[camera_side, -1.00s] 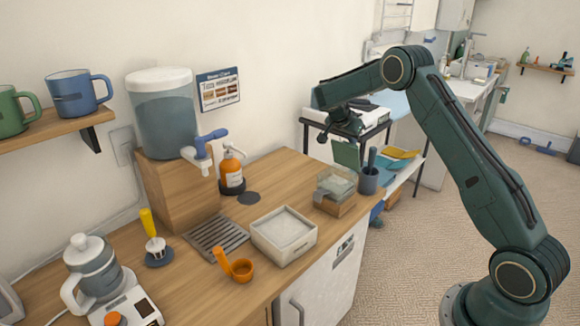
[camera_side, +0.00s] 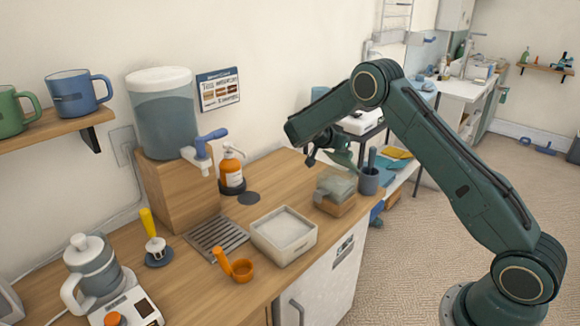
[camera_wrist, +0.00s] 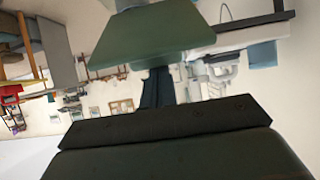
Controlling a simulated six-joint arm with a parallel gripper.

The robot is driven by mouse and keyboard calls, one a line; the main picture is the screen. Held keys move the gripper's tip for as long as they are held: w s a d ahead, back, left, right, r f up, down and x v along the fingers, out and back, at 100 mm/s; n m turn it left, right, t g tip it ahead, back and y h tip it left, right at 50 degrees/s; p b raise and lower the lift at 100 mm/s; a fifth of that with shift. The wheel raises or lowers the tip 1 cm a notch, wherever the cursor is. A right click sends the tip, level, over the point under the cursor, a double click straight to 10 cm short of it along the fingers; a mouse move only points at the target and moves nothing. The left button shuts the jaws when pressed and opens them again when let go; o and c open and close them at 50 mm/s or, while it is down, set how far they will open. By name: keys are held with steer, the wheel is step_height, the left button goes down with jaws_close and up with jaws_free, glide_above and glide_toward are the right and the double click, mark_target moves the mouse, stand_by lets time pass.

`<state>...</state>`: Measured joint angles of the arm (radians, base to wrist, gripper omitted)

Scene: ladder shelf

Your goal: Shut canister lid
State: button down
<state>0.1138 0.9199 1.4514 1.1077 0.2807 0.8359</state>
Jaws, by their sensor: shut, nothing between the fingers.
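A small see-through box with a tan base (camera_side: 335,207), which looks like the canister, stands near the counter's far right end. Its greyish clear upper part (camera_side: 335,184) seems to be the lid; whether it is fully seated cannot be told. My gripper (camera_side: 346,160) is just above and behind this box in the side view, pointing downward. It is shut and empty. Contact with the lid cannot be made out. The wrist view shows a green plate of my gripper (camera_wrist: 140,38) and a dark bar; the canister cannot be made out there.
A dark cup with a utensil (camera_side: 369,181) stands close to the canister's right. A white square bin (camera_side: 284,253) is nearer on the counter. A soap bottle (camera_side: 232,172) and a water dispenser (camera_side: 164,125) stand to the left. Some counter between bin and canister is clear.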

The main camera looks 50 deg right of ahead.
mark_target(337, 158)
steer(key=a+f, duration=0.2)
steer(key=a, duration=0.2)
steer(key=shift+a+f, duration=0.25)
steer(key=shift+f, duration=0.15)
steer(key=shift+a+f, duration=0.3)
steer(key=shift+f, duration=0.1)
steer(key=shift+d, duration=0.2)
steer(key=shift+d, duration=0.6)
steer(key=shift+f, duration=0.1)
